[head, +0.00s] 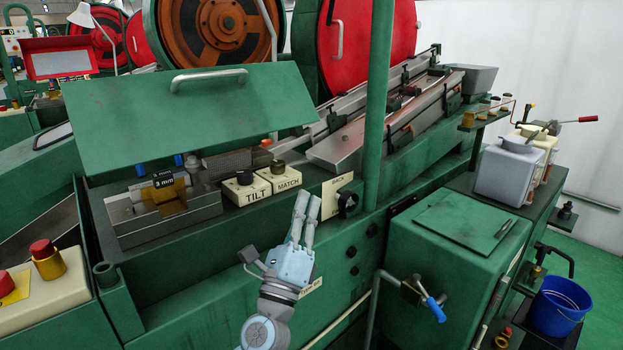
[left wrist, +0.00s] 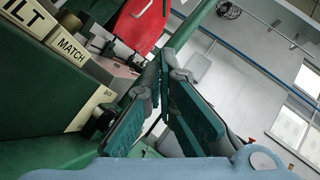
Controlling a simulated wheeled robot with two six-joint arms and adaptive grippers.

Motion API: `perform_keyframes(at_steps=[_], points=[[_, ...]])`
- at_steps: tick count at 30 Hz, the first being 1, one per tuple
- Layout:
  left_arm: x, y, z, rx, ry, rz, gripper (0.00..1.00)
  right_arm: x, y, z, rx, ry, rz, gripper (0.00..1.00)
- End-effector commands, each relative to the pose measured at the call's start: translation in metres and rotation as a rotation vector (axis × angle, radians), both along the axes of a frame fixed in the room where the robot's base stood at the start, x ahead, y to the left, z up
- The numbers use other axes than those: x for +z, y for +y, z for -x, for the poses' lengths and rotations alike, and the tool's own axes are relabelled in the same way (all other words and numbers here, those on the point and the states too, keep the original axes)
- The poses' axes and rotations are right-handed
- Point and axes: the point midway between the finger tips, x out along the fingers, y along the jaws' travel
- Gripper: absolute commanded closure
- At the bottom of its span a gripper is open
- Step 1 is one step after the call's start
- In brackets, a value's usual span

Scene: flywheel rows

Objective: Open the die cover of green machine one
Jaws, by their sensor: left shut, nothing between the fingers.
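The green die cover (head: 190,115) is a flat panel with a grey bar handle (head: 208,77) near its upper edge. It stands raised and tilted, and the die block (head: 165,208) marked "3 mm" shows uncovered below it. My left gripper (head: 307,200) is in front of the machine, right of the TILT and MATCH boxes, below and apart from the cover. Its fingers are shut and empty; they also show close together in the left wrist view (left wrist: 167,75). My right gripper is not in view.
The TILT box (head: 247,188) and MATCH box (head: 280,178) sit beside the die block. A green post (head: 377,110) rises right of my gripper. A green cabinet (head: 455,240) with a blue-handled valve (head: 433,305) stands at right. Red stop buttons (head: 42,250) are at left.

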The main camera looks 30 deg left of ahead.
Motion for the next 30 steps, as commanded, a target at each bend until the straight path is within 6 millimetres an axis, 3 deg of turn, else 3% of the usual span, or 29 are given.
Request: perform_keyframes(at_steps=[5, 15, 21, 30], points=[[0.022, 0.005, -0.019, -0.001, -0.002, 0.0, 1.0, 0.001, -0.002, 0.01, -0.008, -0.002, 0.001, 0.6], [0.062, 0.019, -0.078, 0.001, 0.0, -0.003, 1.0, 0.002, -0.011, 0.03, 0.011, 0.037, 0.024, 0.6], [0.087, 0.037, -0.083, 0.002, 0.002, -0.006, 1.0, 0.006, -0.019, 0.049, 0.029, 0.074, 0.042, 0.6], [0.09, 0.041, -0.084, 0.0, 0.003, -0.004, 1.0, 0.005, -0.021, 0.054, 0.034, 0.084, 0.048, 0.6]])
